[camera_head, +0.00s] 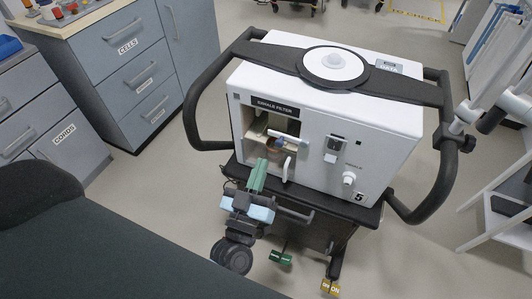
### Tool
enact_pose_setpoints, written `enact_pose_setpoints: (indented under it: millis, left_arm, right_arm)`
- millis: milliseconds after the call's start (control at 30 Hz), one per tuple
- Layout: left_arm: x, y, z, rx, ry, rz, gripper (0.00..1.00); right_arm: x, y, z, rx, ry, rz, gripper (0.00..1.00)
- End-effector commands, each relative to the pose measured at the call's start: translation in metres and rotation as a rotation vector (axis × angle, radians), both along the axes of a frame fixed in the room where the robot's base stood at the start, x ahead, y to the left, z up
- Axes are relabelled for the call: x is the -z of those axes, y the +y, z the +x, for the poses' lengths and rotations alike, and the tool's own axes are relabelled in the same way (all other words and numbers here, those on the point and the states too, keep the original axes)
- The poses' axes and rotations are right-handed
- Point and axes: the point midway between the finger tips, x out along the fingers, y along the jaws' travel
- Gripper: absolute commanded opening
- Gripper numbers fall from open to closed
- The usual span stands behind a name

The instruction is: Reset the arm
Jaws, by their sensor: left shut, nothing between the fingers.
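My left gripper (258,176), with green fingers and a pale blue band behind them, is in front of the white ventilator (385,150), low at the opening marked "EXHALE FILTER". Its fingers are shut with nothing between them. The fingertips point up toward the open bay (262,122); I cannot tell whether they touch its edge. Inside the bay are a beige part and a small orange and blue part, with a white lever (286,138) across it. A white handle (288,168) sticks out just right of the fingers. My right gripper is out of view.
The ventilator, numbered 5, stands on a dark cart with curved black rails (205,95). Green (281,258) and yellow (330,287) pedals are below. Grey drawers marked "CELLS" (125,50) and "CORDS" (65,135) stand left. A white rack is at right. Floor between is clear.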

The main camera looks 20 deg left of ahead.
Motion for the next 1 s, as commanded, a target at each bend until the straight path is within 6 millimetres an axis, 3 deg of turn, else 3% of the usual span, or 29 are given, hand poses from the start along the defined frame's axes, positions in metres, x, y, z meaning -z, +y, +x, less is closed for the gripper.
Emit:
enact_pose_setpoints:
  millis: [667, 767, 867, 1000]
  left_arm:
    - [0.009, -0.003, -0.019, 0.034, 0.042, 0.021, 0.00]
    - [0.023, -0.007, -0.039, 0.103, 0.142, 0.060, 0.00]
    - [0.045, -0.011, -0.073, 0.191, 0.298, 0.109, 0.00]
    - [0.080, -0.007, -0.133, 0.289, 0.561, 0.172, 0.00]
  right_arm:
    - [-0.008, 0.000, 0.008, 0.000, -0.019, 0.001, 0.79]
    - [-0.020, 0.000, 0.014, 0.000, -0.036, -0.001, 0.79]
    - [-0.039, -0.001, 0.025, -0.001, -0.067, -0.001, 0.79]
    - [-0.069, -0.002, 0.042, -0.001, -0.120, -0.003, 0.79]
